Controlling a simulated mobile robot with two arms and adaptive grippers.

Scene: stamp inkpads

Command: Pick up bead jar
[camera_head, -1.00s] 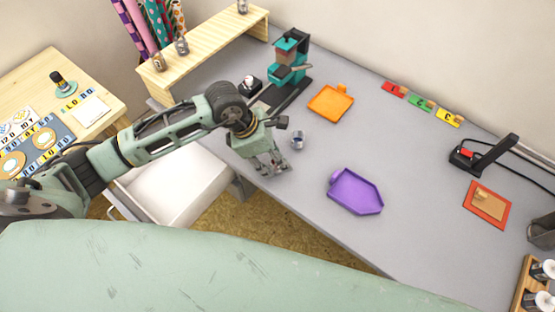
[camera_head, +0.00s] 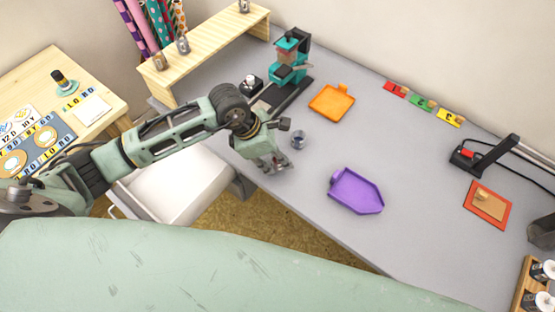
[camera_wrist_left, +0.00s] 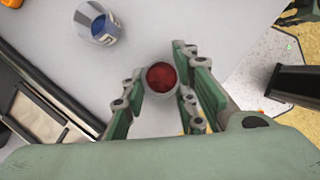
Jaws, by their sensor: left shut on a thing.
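A round jar with dark red contents (camera_wrist_left: 161,80) sits between the two fingers of my left gripper (camera_wrist_left: 158,90) in the left wrist view. My left gripper, seen also in the head view (camera_head: 276,164), is shut on this jar near the front edge of the grey table (camera_head: 300,205). In the head view the gripper mostly hides the red jar. A clear jar with blue contents (camera_head: 300,141) stands just right of the gripper, apart from it; it also shows in the left wrist view (camera_wrist_left: 100,24). My right gripper is not in view.
A purple tray (camera_head: 355,191) lies to the right, an orange tray (camera_head: 331,100) behind. A teal press (camera_head: 290,62) stands at the back. An open white drawer (camera_head: 178,190) is below the gripper's left. The table's middle is clear.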

